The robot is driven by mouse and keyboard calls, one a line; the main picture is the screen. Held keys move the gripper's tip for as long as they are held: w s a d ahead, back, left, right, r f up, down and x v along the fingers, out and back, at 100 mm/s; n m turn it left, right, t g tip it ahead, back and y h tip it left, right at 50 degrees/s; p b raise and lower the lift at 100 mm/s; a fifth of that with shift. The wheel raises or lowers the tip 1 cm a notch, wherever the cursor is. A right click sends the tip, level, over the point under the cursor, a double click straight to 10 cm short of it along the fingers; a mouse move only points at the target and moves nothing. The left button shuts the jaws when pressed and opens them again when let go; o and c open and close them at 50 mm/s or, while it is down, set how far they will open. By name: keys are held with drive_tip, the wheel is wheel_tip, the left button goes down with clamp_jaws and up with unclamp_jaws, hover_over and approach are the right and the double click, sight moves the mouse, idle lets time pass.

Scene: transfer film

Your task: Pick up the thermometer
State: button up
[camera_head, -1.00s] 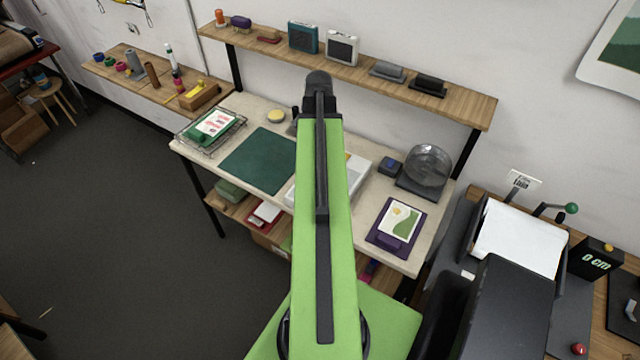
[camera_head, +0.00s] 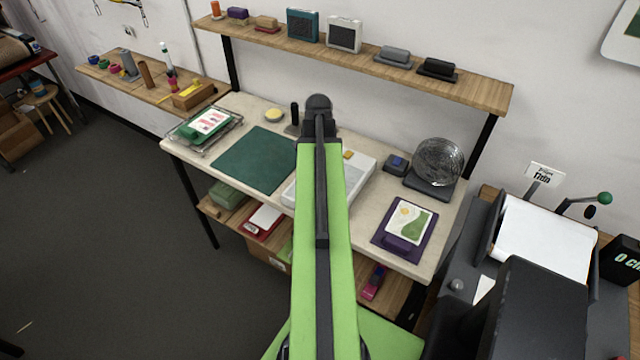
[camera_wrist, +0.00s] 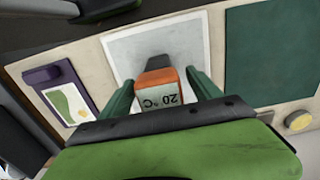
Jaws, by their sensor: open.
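The thermometer (camera_wrist: 160,98) is a small orange block with a pale display reading 20 °C, upside down in the wrist view. It appears against the grey panel of a white-framed flat box (camera_wrist: 189,33). My gripper (camera_wrist: 160,78) is open, with one green finger on each side of the thermometer. Gaps show between the fingers and the thermometer, and I cannot tell how far above it they are. In the head view my arm hides the gripper and part of the white box (camera_head: 362,178); a small orange bit shows beside the arm on that box.
On the bench (camera_head: 425,262) lie a green mat (camera_head: 258,160), a purple mat with a picture card (camera_head: 390,240), and a wire-mesh dome (camera_head: 438,162) on a dark base. A shelf (camera_head: 470,88) with small boxes runs behind. A dark machine with white paper (camera_head: 545,240) stands at the right.

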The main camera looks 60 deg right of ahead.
drive_tip(key=shift+f, duration=0.15)
drive_tip(key=shift+c, duration=0.3)
clamp_jaws()
drive_tip(key=shift+p, duration=0.3)
